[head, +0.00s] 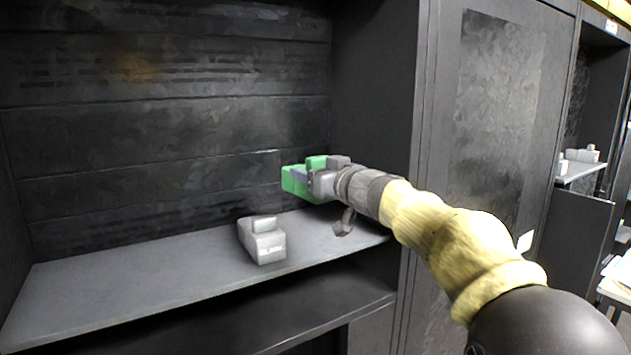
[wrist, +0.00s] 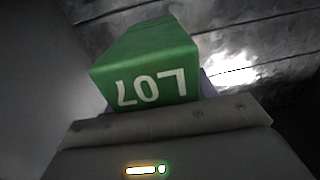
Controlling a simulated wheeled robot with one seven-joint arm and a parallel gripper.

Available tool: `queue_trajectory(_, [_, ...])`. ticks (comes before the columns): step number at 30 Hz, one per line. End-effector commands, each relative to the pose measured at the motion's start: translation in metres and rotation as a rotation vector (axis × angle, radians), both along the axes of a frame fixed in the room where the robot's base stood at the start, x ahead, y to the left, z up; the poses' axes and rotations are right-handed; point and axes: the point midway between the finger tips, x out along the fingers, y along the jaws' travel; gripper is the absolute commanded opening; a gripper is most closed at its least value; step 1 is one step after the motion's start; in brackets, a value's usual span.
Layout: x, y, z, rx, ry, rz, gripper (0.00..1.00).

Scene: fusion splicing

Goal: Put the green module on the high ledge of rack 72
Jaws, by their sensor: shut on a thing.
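The green module (head: 296,181) is in my gripper (head: 318,178), which is shut on it. In the head view it is at the right part of the rack's ledge (head: 130,275), near the right side wall; I cannot tell whether it touches the ledge. In the wrist view the green module (wrist: 150,65) fills the upper middle, with the label "L07" upside down. The fingers are mostly hidden behind the gripper body (wrist: 160,140) there. No rack number is readable.
A grey-white module (head: 263,240) sits on the same ledge, left of and in front of my gripper. The ledge's left part is clear. A lower shelf (head: 330,308) lies beneath. A dark cabinet panel (head: 495,110) stands to the right, with a further shelf (head: 580,170) holding pale modules beyond it.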

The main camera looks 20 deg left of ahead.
Motion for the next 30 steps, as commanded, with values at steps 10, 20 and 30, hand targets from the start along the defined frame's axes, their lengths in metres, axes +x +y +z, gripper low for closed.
queue_trajectory(10, [-0.071,-0.045,0.006,0.002,-0.002,0.229,0.28])
queue_trajectory(20, [-0.073,-0.047,0.009,0.001,-0.002,0.238,0.28])
queue_trajectory(30, [-0.068,-0.054,0.009,0.002,-0.003,0.223,0.28])
